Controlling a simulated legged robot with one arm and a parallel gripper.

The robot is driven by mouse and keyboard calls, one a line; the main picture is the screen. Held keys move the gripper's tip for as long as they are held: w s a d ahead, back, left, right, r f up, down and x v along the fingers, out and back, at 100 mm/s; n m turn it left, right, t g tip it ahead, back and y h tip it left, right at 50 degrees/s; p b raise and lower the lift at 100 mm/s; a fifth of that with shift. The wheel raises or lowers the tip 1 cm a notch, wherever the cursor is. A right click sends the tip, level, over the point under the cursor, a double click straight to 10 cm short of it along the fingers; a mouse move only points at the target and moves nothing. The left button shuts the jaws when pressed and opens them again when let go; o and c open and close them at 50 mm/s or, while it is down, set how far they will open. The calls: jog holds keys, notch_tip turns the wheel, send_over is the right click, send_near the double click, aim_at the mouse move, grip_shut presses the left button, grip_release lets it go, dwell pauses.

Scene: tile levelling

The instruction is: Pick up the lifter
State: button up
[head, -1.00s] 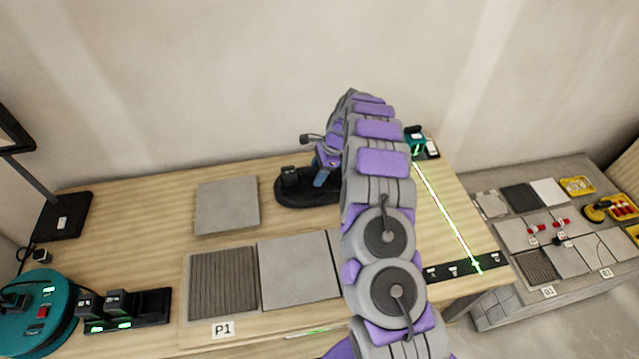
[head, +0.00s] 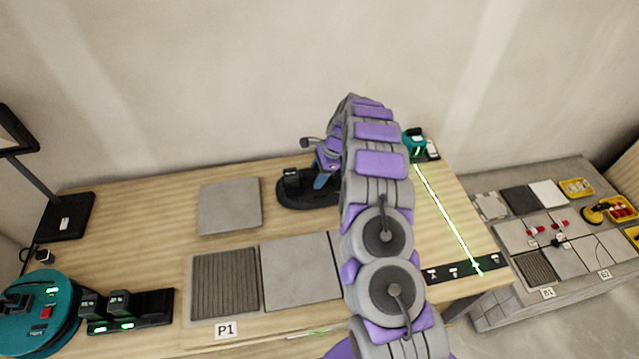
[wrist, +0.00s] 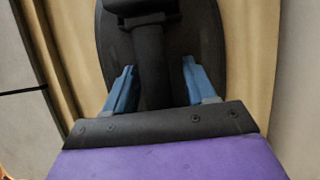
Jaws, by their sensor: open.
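The black lifter (head: 308,199), with a dark oval base and a block on top, stands at the back of the wooden bench, partly hidden by my arm in the head view. In the wrist view its black handle (wrist: 149,50) runs between the two blue fingers of my gripper (wrist: 157,88). The fingers stand apart on either side of the handle, with visible gaps. The lifter's oval base shows beneath the handle. In the head view my gripper (head: 323,178) is at the lifter, mostly hidden behind my arm.
A loose grey tile (head: 230,206) lies left of the lifter. A ribbed panel (head: 224,284) and smooth tiles (head: 300,270) lie in front. A teal laser device (head: 415,142) stands to the right. A charger (head: 130,312) and teal round device (head: 40,312) sit at front left.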

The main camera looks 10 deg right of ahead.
jog(key=shift+c, duration=0.4)
grip_shut()
jog(key=shift+r+b, duration=0.15)
jog(key=shift+b, duration=0.35)
